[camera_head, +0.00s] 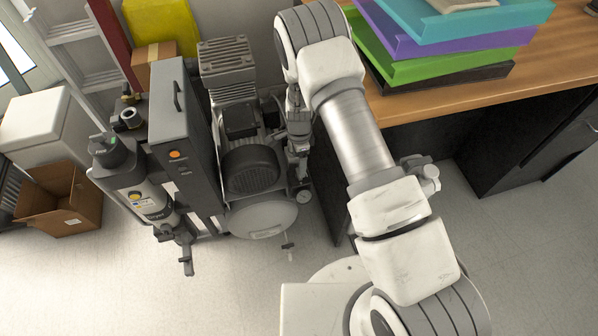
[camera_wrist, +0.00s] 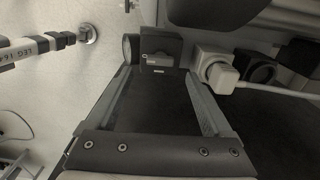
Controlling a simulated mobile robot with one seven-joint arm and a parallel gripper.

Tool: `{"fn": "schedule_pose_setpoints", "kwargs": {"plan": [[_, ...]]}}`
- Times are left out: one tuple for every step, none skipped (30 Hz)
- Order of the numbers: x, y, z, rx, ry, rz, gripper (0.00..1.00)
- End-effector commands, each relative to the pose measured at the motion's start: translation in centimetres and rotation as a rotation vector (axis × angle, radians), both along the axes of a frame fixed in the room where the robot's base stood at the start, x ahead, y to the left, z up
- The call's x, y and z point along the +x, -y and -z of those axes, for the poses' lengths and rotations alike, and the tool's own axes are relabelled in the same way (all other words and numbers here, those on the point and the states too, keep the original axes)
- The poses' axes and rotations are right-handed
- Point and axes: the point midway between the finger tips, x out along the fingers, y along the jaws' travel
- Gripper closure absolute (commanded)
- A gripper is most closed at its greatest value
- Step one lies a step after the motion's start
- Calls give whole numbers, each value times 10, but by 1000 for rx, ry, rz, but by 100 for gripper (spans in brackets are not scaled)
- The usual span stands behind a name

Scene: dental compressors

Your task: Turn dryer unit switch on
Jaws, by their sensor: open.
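A small dark box with a label (camera_wrist: 160,48) shows beyond and between the fingertips; contact cannot be told. My gripper is not clearly visible in the head view. The orange switch is not seen in the wrist view.
The compressor (camera_head: 262,218) stands right of the dryer, close to my arm. A wooden desk (camera_head: 450,85) bears coloured trays (camera_head: 455,35). A cardboard box (camera_head: 62,205) lies left. In the wrist view, a white plug (camera_wrist: 222,76) and cable are right. Floor is clear in front.

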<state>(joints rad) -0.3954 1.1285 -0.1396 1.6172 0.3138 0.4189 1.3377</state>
Motion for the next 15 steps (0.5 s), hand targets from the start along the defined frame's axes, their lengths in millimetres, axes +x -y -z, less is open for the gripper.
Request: {"fn": "schedule_pose_setpoints", "kwargs": {"plan": [[0, 0, 14, 0, -1, 0, 15], [0, 0, 20, 0, -1, 0, 15], [0, 0, 26, 0, -1, 0, 15], [0, 0, 31, 0, -1, 0, 15], [0, 0, 35, 0, 0, 0, 15], [0, 0, 40, 0, 0, 1, 15], [0, 0, 43, 0, 0, 1, 15], [0, 0, 46, 0, 0, 1, 15], [0, 0, 49, 0, 0, 1, 15], [0, 0, 51, 0, 0, 1, 15], [0, 0, 52, 0, 0, 1, 15], [0, 0, 54, 0, 0, 1, 15], [0, 0, 55, 0, 1, 1, 15], [0, 0, 55, 0, 1, 1, 15], [0, 0, 55, 0, 1, 1, 15]]}}
